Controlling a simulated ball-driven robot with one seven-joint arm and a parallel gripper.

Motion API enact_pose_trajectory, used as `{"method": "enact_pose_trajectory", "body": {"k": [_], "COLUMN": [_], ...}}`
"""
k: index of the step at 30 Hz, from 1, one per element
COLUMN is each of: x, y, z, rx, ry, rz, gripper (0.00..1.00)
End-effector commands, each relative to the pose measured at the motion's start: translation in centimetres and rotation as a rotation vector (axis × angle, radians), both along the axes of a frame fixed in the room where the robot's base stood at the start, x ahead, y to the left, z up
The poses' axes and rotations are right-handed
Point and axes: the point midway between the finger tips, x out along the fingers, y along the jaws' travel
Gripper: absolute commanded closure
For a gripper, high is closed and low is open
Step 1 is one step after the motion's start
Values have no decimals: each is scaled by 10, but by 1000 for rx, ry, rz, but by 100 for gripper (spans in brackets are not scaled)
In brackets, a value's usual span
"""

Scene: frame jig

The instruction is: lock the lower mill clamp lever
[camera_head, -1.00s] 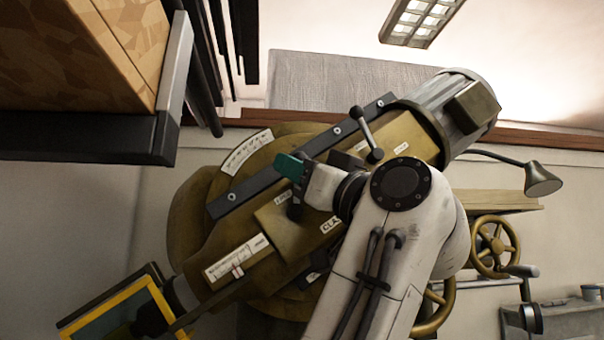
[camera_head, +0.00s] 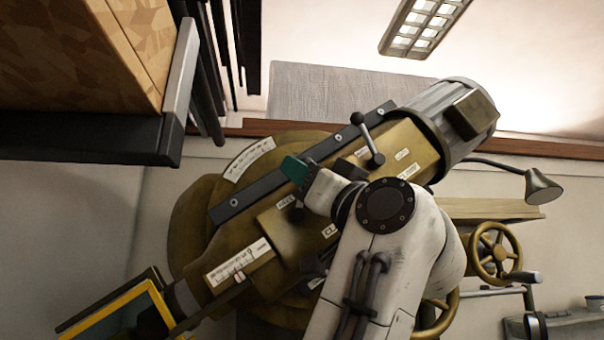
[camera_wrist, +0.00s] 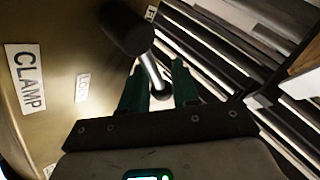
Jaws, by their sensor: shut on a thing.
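The lower clamp lever shows in the wrist view as a thick black knob (camera_wrist: 125,28) on a short metal shaft (camera_wrist: 158,83). My gripper (camera_wrist: 157,70) has its green fingers on both sides of the shaft and is shut on it. In the head view my gripper (camera_head: 295,169) is over the brown mill head, with a dark knob (camera_head: 296,212) just below it; the shaft is hidden there. The CLAMP label (camera_wrist: 27,77) and LOCK label (camera_wrist: 83,87) are left of the lever. A cut-off label near the knob begins with F.
The upper clamp lever (camera_head: 368,138) stands up and right of my gripper. A dark rail (camera_head: 240,202) runs along the mill head. The motor (camera_head: 455,115) is at upper right, a lamp (camera_head: 540,187) and handwheel (camera_head: 495,252) at right. A wooden cabinet (camera_head: 95,50) overhangs upper left.

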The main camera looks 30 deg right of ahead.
Motion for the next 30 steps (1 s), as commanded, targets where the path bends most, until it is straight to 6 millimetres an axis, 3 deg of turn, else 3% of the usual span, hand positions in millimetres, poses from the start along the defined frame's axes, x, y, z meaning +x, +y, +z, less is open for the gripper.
{"method": "enact_pose_trajectory", "body": {"k": [1, 3, 4, 6, 23, 30], "x": [-1, -1, -1, -1, 1, 4], "y": [-9, -10, -10, -10, -8, 2], "z": [-5, -5, -5, -5, -3, 3], "rx": [8, 8, 7, 7, -6, -141], "ry": [3, 4, 4, 4, 11, 57], "rz": [-20, -21, -21, -21, -19, -14], "gripper": [100, 100, 68, 63, 63, 63]}}
